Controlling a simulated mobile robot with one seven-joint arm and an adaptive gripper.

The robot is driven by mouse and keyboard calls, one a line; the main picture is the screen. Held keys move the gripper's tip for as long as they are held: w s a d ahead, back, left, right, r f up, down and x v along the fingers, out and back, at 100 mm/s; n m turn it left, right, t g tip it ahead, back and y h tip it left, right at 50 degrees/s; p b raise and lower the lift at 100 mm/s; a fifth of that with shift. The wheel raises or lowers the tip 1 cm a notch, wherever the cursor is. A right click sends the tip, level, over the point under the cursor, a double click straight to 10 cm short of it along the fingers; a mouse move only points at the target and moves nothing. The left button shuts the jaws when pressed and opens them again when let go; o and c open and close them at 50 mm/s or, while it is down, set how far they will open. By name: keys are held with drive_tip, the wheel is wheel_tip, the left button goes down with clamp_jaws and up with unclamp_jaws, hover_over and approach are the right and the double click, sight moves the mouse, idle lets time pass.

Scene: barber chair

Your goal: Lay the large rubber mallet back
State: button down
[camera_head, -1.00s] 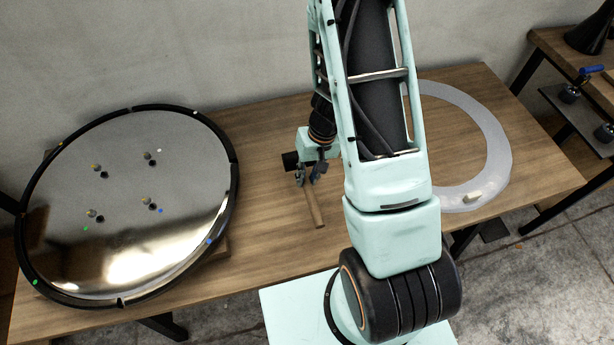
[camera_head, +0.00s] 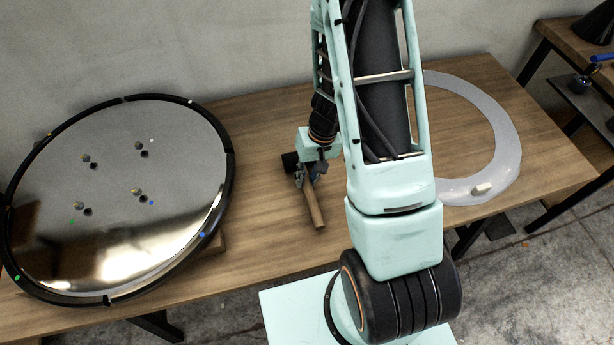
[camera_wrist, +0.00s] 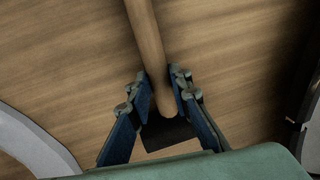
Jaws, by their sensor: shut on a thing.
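The mallet has a pale brown wooden handle (camera_head: 315,207) and a black head (camera_head: 290,161). It is over the middle of the wooden table, its head toward the wall and its handle toward me. My gripper (camera_head: 306,178) is shut on the handle close to the head. In the wrist view the handle (camera_wrist: 148,45) runs between the two blue fingers of my gripper (camera_wrist: 163,97), with the black head (camera_wrist: 168,136) partly hidden below. I cannot tell whether the mallet touches the table.
The wooden table (camera_head: 262,120) is bare around the mallet. A large shiny round disc with a black rim (camera_head: 232,165) takes up the left side.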

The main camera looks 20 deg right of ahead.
drive_tip(key=c, duration=1.7)
unclamp_jaws()
drive_tip(key=shift+r, duration=0.1)
drive_tip(key=r, duration=0.4)
drive_tip(key=d+r, duration=0.1)
drive_tip(key=r, duration=0.2)
drive_tip(key=d+r, duration=0.1)
drive_tip(key=r, duration=0.3)
drive_tip(key=shift+d+r, duration=0.15)
drive_tip(key=shift+r, duration=0.15)
